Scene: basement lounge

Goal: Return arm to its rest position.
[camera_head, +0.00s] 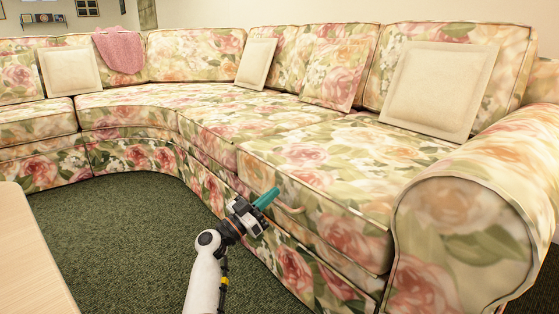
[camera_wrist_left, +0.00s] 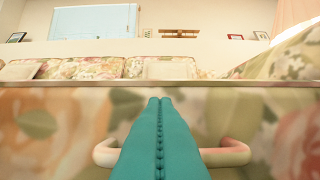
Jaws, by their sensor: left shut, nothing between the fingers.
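My left gripper (camera_head: 268,198) is in front of the floral sofa's (camera_head: 340,150) front side, near the right end. Its teal fingers are shut together with nothing between them. They also show in the left wrist view (camera_wrist_left: 160,115), pointing forward. A curved pale handle (camera_head: 289,204) on the sofa front is beside the fingertips. In the left wrist view parts of the handle (camera_wrist_left: 226,156) show on both sides of the fingers; I cannot tell whether they touch. My right gripper is not in view.
Cream cushions (camera_head: 441,88) and a floral cushion (camera_head: 335,74) rest on the sofa. A pink cloth (camera_head: 120,50) hangs over the backrest. A pale wooden table (camera_head: 28,255) stands at the left. Green carpet (camera_head: 120,230) lies clear between table and sofa. A rounded sofa arm (camera_head: 460,240) is at right.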

